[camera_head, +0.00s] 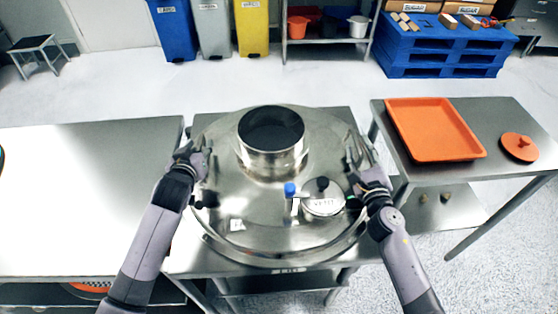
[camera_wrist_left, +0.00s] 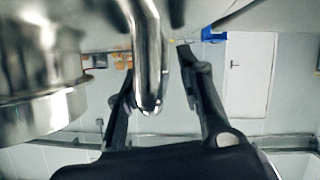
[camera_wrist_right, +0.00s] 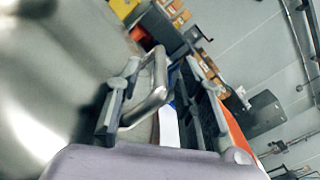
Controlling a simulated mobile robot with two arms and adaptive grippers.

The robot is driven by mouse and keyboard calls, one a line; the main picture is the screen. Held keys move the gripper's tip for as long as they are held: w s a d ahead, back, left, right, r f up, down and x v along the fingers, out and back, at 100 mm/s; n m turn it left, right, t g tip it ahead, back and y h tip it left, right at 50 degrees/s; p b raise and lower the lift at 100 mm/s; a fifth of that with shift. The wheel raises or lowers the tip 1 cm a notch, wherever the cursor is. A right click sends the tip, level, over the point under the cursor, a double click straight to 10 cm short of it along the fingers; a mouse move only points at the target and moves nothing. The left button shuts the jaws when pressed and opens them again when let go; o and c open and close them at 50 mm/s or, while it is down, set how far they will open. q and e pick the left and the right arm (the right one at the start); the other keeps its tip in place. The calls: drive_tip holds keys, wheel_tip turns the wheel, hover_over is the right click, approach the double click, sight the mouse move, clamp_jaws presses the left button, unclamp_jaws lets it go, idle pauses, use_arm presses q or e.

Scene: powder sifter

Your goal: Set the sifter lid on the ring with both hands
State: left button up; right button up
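The sifter lid (camera_head: 245,205) is a large shiny metal dome with a wide open neck (camera_head: 271,150) on its top. It lies over the round sifter at the middle of the head view. The ring (camera_head: 215,243) shows only as a metal rim along the near edge; I cannot tell if the lid touches it all round. My left gripper (camera_head: 200,158) is at the lid's left handle (camera_wrist_left: 148,55), fingers apart on either side of it. My right gripper (camera_head: 358,155) is at the right handle (camera_wrist_right: 157,88), which lies between its spread fingers.
A small round hatch (camera_head: 323,200) with a black knob and a blue-topped clamp (camera_head: 290,189) sit on the lid. A bare steel table (camera_head: 80,190) is at left. An orange tray (camera_head: 432,130) and orange disc (camera_head: 519,147) lie on the right table.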

use_arm(q)
drive_tip(key=shift+c, duration=0.6)
use_arm(e)
drive_tip(key=shift+c, duration=0.6)
use_arm(q)
clamp_jaws()
use_arm(e)
clamp_jaws()
use_arm(q)
drive_tip(key=shift+a, duration=0.15)
use_arm(e)
drive_tip(key=shift+w+d+r, duration=0.1)
drive_tip(key=shift+d+r, duration=0.05)
drive_tip(key=shift+d, duration=0.05)
